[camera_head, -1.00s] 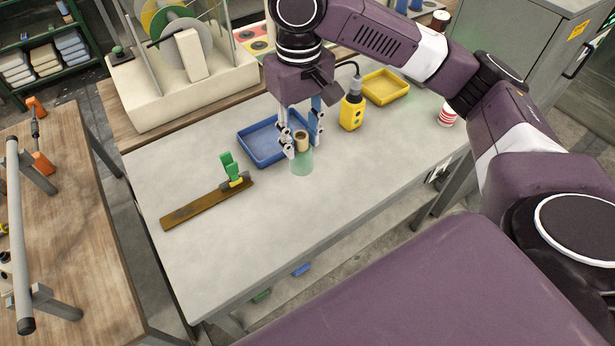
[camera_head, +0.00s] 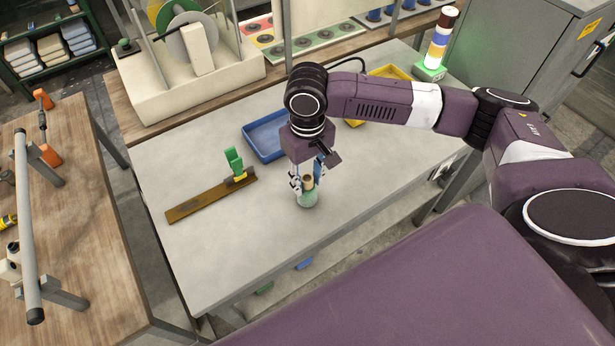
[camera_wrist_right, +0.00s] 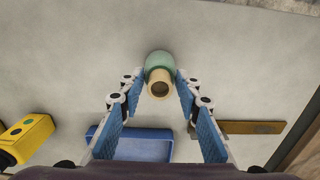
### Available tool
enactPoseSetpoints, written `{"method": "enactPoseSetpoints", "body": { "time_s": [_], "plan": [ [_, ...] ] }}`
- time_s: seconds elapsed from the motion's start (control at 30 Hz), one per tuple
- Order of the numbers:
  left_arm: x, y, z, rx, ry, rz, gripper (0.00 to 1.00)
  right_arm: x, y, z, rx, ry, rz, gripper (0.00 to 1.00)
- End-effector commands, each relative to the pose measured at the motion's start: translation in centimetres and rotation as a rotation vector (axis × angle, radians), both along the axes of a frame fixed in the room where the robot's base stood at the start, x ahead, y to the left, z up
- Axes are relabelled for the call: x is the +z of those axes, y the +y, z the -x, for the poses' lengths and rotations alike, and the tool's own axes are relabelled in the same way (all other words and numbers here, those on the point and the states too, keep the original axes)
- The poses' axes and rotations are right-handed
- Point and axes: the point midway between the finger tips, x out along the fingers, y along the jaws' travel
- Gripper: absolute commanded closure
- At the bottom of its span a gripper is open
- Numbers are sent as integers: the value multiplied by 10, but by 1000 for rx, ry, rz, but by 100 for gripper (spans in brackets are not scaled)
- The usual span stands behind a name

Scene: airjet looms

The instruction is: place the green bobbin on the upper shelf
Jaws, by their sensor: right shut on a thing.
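The green bobbin (camera_head: 307,199) is a pale green cone with a tan tube top. My right gripper (camera_head: 307,184) points down and is shut on its upper part, over the front half of the grey table. In the right wrist view the bobbin (camera_wrist_right: 158,66) sits between the blue-padded fingertips (camera_wrist_right: 160,82), tan end toward the camera. I cannot tell whether its base touches the table. No shelf is clearly identifiable as the upper shelf; a dark green rack (camera_head: 50,32) with folded cloths stands at upper left. My left gripper is not in view.
A signal lamp (camera_head: 436,52) stands at the back right. The table's front left is clear.

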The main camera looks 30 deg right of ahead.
Motion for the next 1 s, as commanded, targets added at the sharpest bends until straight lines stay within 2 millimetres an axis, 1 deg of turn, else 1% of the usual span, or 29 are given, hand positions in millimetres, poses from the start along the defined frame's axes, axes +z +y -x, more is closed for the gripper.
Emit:
{"method": "enactPoseSetpoints", "body": {
  "time_s": [0.27,0.3,0.4,0.43,0.77,0.87,0.97,1.0],
  "plan": [
    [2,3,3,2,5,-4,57,-2,0,0,-1,0,0,94],
    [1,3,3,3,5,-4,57,-2,0,0,-1,-1,0,65],
    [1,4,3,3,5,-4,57,-2,0,0,-1,0,0,54],
    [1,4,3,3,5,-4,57,-2,0,0,-1,0,0,51],
    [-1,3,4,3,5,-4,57,0,0,-1,0,-1,0,51],
    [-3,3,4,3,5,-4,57,11,0,-2,-1,-4,-1,51],
    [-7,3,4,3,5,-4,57,30,0,-2,-1,-5,-1,51],
    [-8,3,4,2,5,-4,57,39,1,-2,-1,-6,-1,51]
  ]
}}
